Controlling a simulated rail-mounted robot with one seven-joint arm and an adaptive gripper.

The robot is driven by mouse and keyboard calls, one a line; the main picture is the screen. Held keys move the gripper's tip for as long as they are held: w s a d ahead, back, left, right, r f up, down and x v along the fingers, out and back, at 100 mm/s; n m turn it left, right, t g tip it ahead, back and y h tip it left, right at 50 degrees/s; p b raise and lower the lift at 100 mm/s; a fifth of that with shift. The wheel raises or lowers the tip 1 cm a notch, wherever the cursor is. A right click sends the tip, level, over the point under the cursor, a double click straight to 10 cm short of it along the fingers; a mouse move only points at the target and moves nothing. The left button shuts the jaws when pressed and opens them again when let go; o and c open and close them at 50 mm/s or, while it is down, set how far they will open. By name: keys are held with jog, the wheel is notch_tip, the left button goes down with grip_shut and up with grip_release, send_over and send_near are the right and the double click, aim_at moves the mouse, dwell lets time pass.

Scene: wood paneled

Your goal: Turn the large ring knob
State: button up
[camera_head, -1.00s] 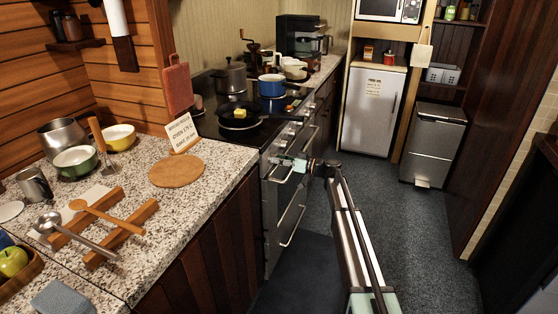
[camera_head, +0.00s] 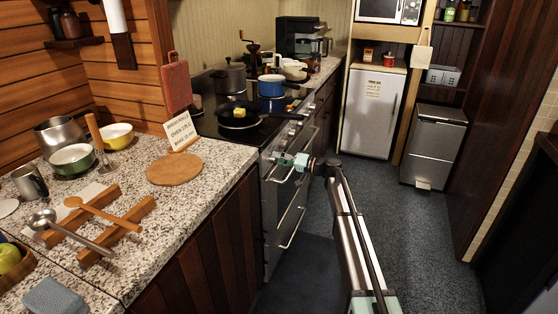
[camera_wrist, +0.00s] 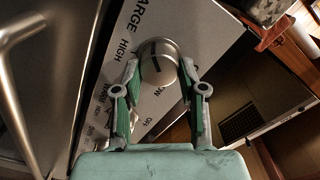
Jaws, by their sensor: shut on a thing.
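The large ring knob (camera_wrist: 158,62) is a round metal knob with a dark pointer line. It sits on the stove's control panel, beside printed words such as "LARGE" and "HIGH". My gripper (camera_wrist: 160,75) reaches the knob, with one green-padded finger on each side, shut on it. In the head view my gripper (camera_head: 290,160) is at the stove front near its close end, and the knob there is hidden behind it. The stove (camera_head: 277,200) has a dark cooktop and several front knobs.
An oven handle (camera_wrist: 15,100) runs along the left of the wrist view. A frying pan (camera_head: 240,118) with a yellow piece, a blue pot (camera_head: 271,87) and a grey pot (camera_head: 229,80) stand on the cooktop. The aisle floor (camera_head: 425,245) is clear.

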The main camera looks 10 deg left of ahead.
jog(key=shift+m, duration=1.1)
jog(key=o, duration=1.1)
jog(key=shift+a, duration=0.1)
jog(key=shift+o, duration=0.2)
jog(key=v, duration=1.2)
